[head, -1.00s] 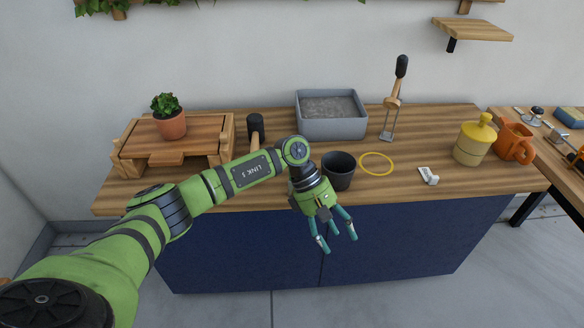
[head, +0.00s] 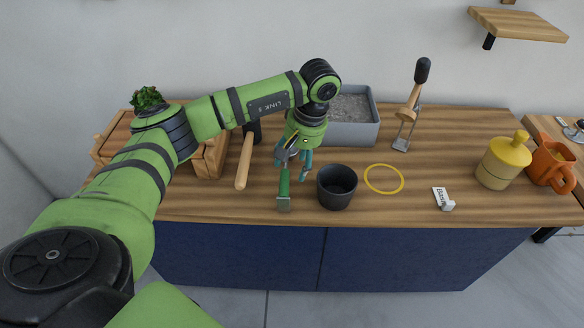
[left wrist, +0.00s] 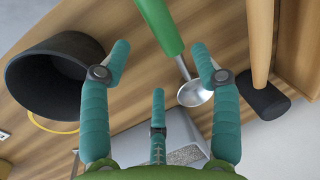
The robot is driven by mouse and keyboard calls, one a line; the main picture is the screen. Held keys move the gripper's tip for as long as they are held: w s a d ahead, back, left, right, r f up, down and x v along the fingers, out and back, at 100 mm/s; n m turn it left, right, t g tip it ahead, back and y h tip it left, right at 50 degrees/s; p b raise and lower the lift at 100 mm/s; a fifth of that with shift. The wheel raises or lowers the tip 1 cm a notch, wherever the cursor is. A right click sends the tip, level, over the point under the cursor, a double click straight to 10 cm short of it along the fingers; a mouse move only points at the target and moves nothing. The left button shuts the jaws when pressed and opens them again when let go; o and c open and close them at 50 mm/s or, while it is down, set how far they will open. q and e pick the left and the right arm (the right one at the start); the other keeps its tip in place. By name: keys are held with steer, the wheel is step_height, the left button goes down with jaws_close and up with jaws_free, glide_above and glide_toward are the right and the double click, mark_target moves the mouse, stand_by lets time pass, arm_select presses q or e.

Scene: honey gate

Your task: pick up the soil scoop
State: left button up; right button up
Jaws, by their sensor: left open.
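The soil scoop, with a green handle (head: 284,187) and a silver metal bowl, lies on the wooden worktop. In the left wrist view its green handle (left wrist: 163,25) runs down to the round bowl (left wrist: 195,93), between the spread fingers. My left gripper (head: 293,165) is open, pointing down over the scoop's far part and partly hiding it in the head view. In the left wrist view the open fingers (left wrist: 158,85) hold nothing. I cannot tell whether they touch the scoop. My right gripper is not in view.
A dark pot (head: 337,188) stands just right of the scoop; a mallet (head: 244,165) lies to its left. A grey tray of grit (head: 362,134) is behind. A yellow ring (head: 384,166), white label (head: 442,199) and yellow jar (head: 502,160) are further right.

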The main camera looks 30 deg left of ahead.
mark_target(288, 174)
arm_select(q)
steer(key=f+p, duration=0.1)
steer(key=s+a+f, duration=0.1)
steer(key=f, duration=0.1)
steer(key=shift+s+a+p, duration=0.1)
steer(key=shift+s+p, duration=0.2)
steer(key=shift+p, duration=0.05)
steer(key=shift+w+a+f, duration=0.1)
steer(key=shift+f, duration=1)
jaws_close()
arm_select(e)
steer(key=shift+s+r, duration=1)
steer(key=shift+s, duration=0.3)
